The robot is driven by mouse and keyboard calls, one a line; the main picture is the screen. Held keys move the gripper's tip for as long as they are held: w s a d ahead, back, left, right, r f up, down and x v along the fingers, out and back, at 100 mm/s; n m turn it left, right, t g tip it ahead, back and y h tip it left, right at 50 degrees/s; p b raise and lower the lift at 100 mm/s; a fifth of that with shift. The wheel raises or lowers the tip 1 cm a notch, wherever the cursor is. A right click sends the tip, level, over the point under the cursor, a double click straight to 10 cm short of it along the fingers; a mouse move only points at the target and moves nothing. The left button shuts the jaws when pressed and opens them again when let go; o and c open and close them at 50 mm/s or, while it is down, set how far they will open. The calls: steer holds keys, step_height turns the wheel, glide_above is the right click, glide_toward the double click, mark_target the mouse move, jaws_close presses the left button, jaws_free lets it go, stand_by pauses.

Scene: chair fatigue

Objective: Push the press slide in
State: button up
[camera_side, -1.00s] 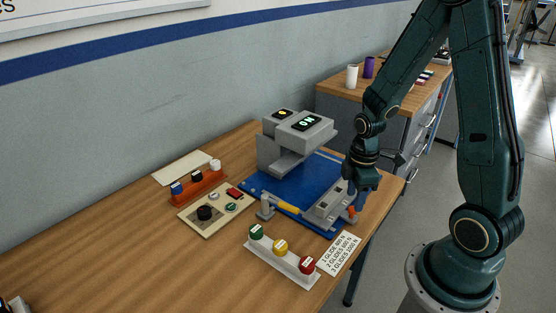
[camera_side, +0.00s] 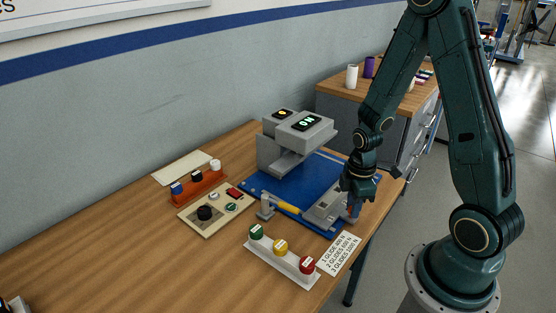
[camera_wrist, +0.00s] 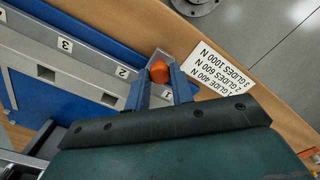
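The press (camera_side: 290,145) has a grey head with a lit "ON" display over a blue base (camera_side: 312,175). The grey press slide (camera_side: 328,207) lies at the base's near right end; the wrist view shows it as a grey bar with square openings and labels 1, 2 and 3 (camera_wrist: 48,72). An orange knob (camera_wrist: 159,72) is at its end by label 1. My gripper (camera_wrist: 160,77) is open, with its two blue fingers apart on either side of the knob and visible space between. In the side view my gripper (camera_side: 353,208) hides most of the knob.
A load card (camera_side: 340,253) lies at the table edge beside the slide. A white rack (camera_side: 282,261) with green, yellow and red knobs stands in front. A yellow-handled clamp (camera_side: 284,206), a control panel (camera_side: 216,208) and an orange rack (camera_side: 197,186) are to the left.

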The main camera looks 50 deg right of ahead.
jaws_close()
steer(key=shift+w, duration=4.8)
steer(key=o, duration=0.7)
jaws_free()
steer(key=shift+r, duration=0.15)
step_height(320, 180, up, 14)
steer(key=shift+f, duration=0.25)
